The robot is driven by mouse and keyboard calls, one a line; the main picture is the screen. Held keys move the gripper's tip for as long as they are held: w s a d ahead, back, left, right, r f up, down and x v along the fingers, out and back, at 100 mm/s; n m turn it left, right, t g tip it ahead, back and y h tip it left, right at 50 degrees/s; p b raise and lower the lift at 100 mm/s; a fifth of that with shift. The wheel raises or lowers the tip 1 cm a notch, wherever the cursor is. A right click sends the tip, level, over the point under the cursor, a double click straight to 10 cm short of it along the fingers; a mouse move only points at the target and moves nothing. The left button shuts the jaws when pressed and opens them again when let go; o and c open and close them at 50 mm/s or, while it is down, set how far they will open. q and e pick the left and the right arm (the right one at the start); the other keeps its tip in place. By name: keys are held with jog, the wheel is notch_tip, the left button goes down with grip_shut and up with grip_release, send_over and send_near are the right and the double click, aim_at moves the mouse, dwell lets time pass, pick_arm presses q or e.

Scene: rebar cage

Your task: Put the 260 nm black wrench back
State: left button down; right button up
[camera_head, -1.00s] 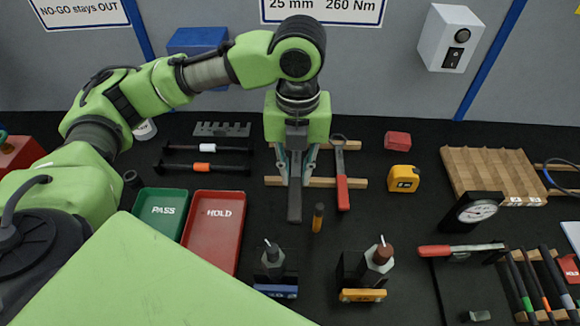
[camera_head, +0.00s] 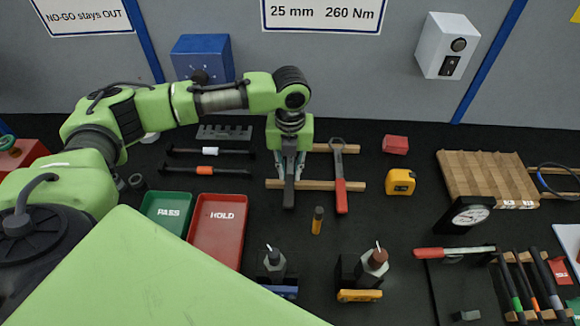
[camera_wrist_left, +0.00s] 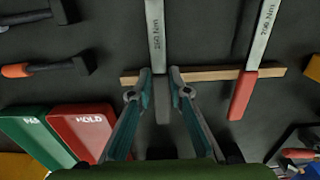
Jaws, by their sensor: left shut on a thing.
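My left gripper (camera_head: 290,165) is shut on the black wrench (camera_head: 289,194), over the left part of the wooden rack. The wrench's dark handle points toward me, across the rack's front rail (camera_head: 319,185). In the left wrist view, its grey shaft (camera_wrist_left: 156,35), marked 260 Nm, runs up from between my fingertips (camera_wrist_left: 160,77). I cannot tell whether the wrench touches the rail. The red-handled wrench (camera_head: 340,190), marked 200 Nm in the wrist view (camera_wrist_left: 258,45), lies on the rack to the right. The black wrench's head is hidden behind my gripper. My right gripper is not in view.
The green PASS tray (camera_head: 160,226) and red HOLD tray (camera_head: 215,256) lie left of the rack. A small orange-and-black tool (camera_head: 317,220) stands just in front. A yellow tape measure (camera_head: 400,181) and a red block (camera_head: 395,144) are to the right. Two gauge stands are nearer me.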

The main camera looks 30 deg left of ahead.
aim_at(290, 175)
pick_arm(q)
jog(key=shift+f, duration=0.1)
jog(key=c, duration=1.9)
grip_release()
notch_tip(290, 175, up, 12)
jog(key=b, duration=0.2)
